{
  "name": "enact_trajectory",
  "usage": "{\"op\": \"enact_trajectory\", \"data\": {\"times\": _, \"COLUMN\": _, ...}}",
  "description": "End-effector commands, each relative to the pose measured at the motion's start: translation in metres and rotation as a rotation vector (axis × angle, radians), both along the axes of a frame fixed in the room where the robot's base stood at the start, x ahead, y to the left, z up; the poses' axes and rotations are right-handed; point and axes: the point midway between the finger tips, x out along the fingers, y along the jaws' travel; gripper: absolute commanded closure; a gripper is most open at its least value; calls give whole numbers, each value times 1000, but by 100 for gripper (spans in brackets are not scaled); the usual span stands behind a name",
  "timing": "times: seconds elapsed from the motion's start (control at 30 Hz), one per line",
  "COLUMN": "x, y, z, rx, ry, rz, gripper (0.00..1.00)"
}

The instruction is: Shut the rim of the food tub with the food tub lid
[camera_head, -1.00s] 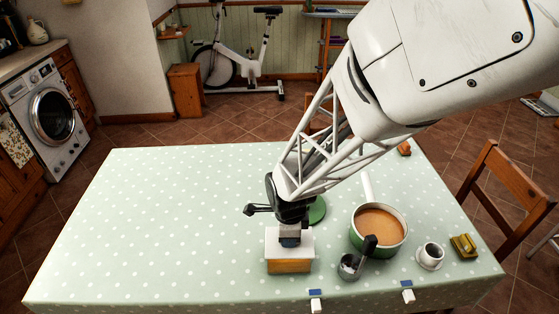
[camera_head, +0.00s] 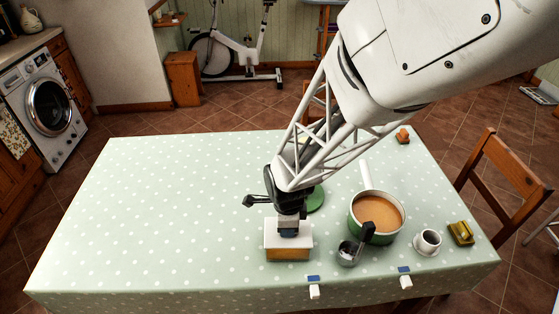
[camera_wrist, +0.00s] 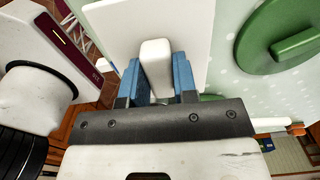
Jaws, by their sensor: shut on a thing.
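The food tub (camera_head: 288,255) is a low box with an amber-brown front, standing near the front edge of the table. The white, flat food tub lid (camera_head: 272,237) lies over its top and looks lined up with it. I cannot tell whether the lid is fully seated or a thin gap is left. My gripper (camera_head: 288,230) points down from above, its blue-padded fingers shut on the lid's white handle. In the wrist view, the handle (camera_wrist: 156,65) sits between both pads, with the white lid (camera_wrist: 115,35) behind it. The tub is not clearly visible there.
Right of the tub are a metal scoop (camera_head: 348,254) with a black handle and a green pot (camera_head: 360,228) of orange soup. A green pot lid (camera_head: 317,199) lies behind. A cup (camera_head: 429,240) and a yellow item (camera_head: 461,233) are farther right. The table's left side is clear.

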Motion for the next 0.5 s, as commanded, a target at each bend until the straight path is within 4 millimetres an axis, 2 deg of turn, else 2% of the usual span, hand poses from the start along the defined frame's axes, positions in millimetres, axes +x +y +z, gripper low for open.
{"op": "enact_trajectory", "data": {"times": 0.27, "x": 0, "y": 0, "z": -6, "rx": 0, "ry": -1, "rz": 0, "gripper": 100}}
{"op": "enact_trajectory", "data": {"times": 0.3, "x": 0, "y": 0, "z": -6, "rx": 0, "ry": -1, "rz": 0, "gripper": 69}}
{"op": "enact_trajectory", "data": {"times": 0.47, "x": 0, "y": 0, "z": -6, "rx": 0, "ry": -1, "rz": 0, "gripper": 44}}
{"op": "enact_trajectory", "data": {"times": 0.5, "x": 0, "y": 0, "z": -6, "rx": 0, "ry": -1, "rz": 0, "gripper": 43}}
